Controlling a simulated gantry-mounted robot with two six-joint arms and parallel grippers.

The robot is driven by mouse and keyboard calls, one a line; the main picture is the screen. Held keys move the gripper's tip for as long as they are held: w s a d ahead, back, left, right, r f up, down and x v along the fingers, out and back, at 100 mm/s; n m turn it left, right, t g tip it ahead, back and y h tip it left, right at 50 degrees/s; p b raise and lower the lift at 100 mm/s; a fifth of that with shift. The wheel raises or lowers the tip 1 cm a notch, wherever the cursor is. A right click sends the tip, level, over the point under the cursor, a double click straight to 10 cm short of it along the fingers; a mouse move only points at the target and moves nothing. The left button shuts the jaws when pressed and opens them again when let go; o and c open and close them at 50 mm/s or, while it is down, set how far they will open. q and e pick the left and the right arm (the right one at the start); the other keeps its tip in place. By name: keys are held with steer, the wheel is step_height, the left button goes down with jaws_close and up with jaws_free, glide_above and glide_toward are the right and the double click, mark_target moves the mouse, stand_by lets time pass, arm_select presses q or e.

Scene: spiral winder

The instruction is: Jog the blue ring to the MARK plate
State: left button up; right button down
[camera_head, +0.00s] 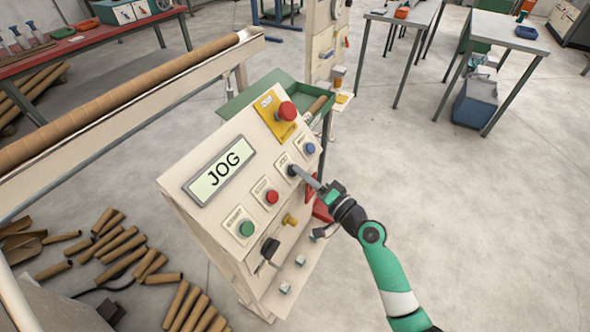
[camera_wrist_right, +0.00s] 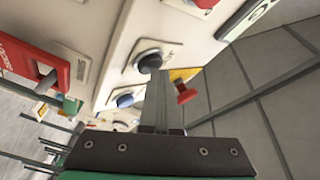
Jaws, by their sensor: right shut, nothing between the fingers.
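The control panel's display (camera_head: 221,172) reads JOG. My right gripper (camera_head: 299,172) is shut and empty, with its fingertips at the black push button (camera_head: 291,170) on the panel's sloped face. In the right wrist view the shut fingers (camera_wrist_right: 158,78) end at the black button (camera_wrist_right: 150,62), touching it or very close; I cannot tell which. I cannot make out a blue ring or a MARK plate in either view. A long brown tube (camera_head: 130,98) lies along the machine at left. My left gripper is not in view.
The panel also carries a red button (camera_head: 271,197), a green button (camera_head: 246,229), a blue button (camera_head: 309,149) and a red mushroom button (camera_head: 286,111) on a yellow plate. Loose brown tubes (camera_head: 122,244) lie on the floor at left.

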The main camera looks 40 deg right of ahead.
steer(key=shift+s+d+r+p, duration=0.15)
steer(key=shift+s+r+p, duration=0.35)
steer(key=shift+s+p, duration=0.1)
stand_by(0.3)
steer(key=shift+w+f+b, duration=0.25)
steer(key=shift+w+b, duration=0.05)
steer(key=shift+b, duration=0.2)
steer(key=shift+w+a+f+b, duration=0.2)
steer(key=shift+w+f+b, duration=0.1)
steer(key=shift+b, duration=0.05)
stand_by(0.5)
stand_by(0.3)
steer(key=shift+s+d+r+p, duration=0.2)
steer(key=shift+s+r+p, duration=0.4)
